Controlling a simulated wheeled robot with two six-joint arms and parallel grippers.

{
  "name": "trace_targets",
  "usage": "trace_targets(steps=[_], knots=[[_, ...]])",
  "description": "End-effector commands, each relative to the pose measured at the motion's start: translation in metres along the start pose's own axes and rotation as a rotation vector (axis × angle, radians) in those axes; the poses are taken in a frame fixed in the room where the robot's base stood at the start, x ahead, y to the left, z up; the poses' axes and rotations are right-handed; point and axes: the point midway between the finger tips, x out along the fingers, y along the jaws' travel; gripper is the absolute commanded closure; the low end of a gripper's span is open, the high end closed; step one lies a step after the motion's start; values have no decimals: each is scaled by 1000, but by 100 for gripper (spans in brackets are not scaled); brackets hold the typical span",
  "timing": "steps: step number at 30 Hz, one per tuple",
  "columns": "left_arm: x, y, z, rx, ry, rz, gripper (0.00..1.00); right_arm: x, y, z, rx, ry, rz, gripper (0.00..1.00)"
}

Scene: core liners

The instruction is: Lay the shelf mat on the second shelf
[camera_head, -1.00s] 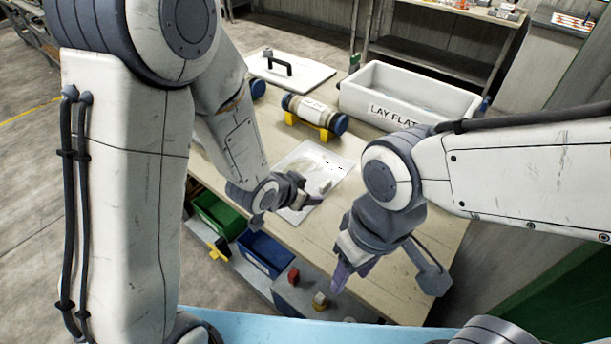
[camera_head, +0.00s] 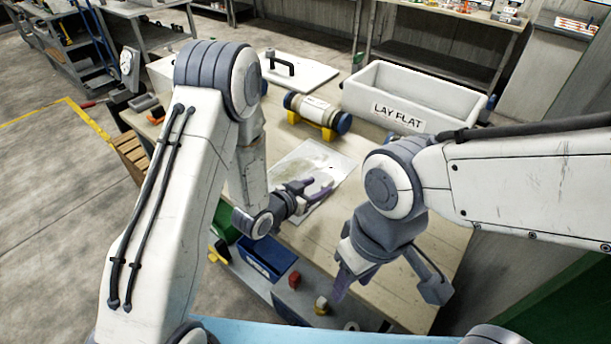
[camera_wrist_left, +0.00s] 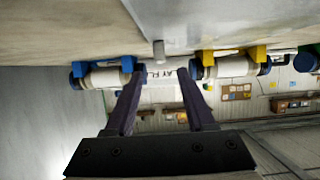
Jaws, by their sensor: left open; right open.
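A pale speckled flat sheet (camera_head: 312,160), which looks like the shelf mat, lies on the wooden table. In the left wrist view a grey flat panel (camera_wrist_left: 215,22), seemingly the same sheet, has a small pale grip block (camera_wrist_left: 158,50) at its edge, ahead of the fingers. My left gripper (camera_head: 318,188) is open at the sheet's near right part and hides some of it; its dark fingers (camera_wrist_left: 156,82) show spread with nothing between them. My right gripper (camera_head: 345,284) is open over the table's near edge, apart from the sheet. I cannot tell which surface is the second shelf.
A white trough (camera_head: 452,101) labelled LAY FLAT stands behind the sheet. A capped core liner (camera_head: 312,107) rests on a yellow cradle (camera_head: 328,133). A white board with a black handle (camera_head: 283,68) lies behind. Blue bin (camera_head: 266,257) and small blocks sit below the table edge.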

Motion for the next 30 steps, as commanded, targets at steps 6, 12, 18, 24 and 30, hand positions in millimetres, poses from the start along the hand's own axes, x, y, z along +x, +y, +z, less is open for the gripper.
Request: trace_targets(steps=[6,12,18,24,30], knots=[[31,-1,2,1,0,2,45,-14,-1,-1,0,0,0,51],[48,-1,3,0,0,1,45,-16,-1,-1,0,0,0,51],[49,-1,3,0,-1,0,45,-15,-1,-1,0,0,0,51],[49,-1,3,0,0,0,100,-15,-1,-1,0,0,0,51],[49,-1,3,0,0,0,100,-15,-1,-1,0,0,0,51]])
